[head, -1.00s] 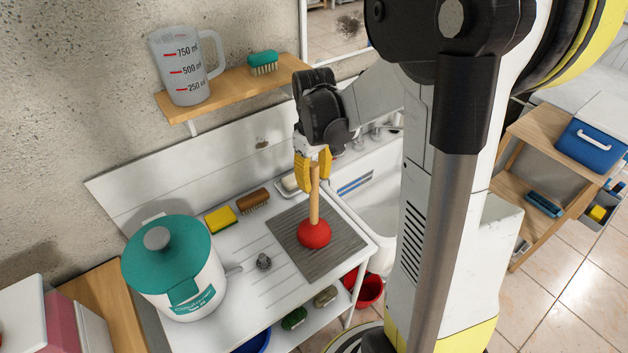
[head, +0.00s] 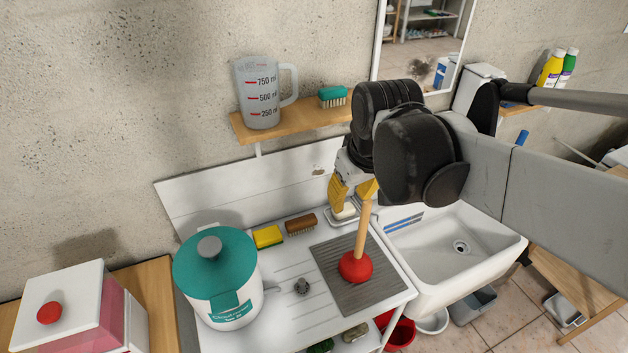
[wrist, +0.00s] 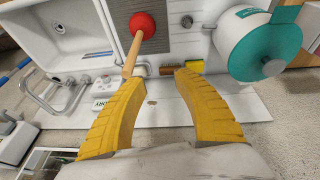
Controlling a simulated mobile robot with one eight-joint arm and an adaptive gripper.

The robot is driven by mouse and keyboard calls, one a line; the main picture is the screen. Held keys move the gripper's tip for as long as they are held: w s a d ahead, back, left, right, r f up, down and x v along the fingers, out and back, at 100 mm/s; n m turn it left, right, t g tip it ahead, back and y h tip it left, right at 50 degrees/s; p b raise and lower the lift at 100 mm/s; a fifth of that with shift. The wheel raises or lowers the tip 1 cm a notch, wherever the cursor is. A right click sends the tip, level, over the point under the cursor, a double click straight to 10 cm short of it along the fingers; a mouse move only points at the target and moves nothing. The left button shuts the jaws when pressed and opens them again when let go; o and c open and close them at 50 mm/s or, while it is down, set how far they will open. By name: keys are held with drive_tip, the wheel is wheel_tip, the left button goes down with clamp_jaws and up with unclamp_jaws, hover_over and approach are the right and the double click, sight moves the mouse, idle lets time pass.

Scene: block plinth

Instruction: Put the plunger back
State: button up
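The plunger (head: 356,265) has a red rubber cup and a wooden handle. It stands upright, cup down, on a grey ribbed mat (head: 338,291) on the white drainboard beside the sink. My gripper (head: 353,195) is at the top of the handle, with its yellow fingers spread. In the wrist view the gripper (wrist: 158,77) is open with nothing between its fingers. There the handle (wrist: 134,54) ends at the tip of the left finger; I cannot tell whether they touch.
A white pot with a teal lid (head: 215,265) stands left on the drainboard. A yellow sponge (head: 268,237), a brown brush (head: 300,224) and a soap dish (head: 342,216) line the back. The sink (head: 455,240) is right. A shelf above holds a measuring jug (head: 262,95).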

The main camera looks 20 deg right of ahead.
drive_tip(key=s+a+m+t, duration=0.1)
drive_tip(key=s+a+t, duration=0.2)
drive_tip(key=s+a, duration=0.2)
drive_tip(key=shift+f+y, duration=0.3)
drive_tip(key=shift+f, duration=0.1)
drive_tip(key=shift+a+f, duration=0.1)
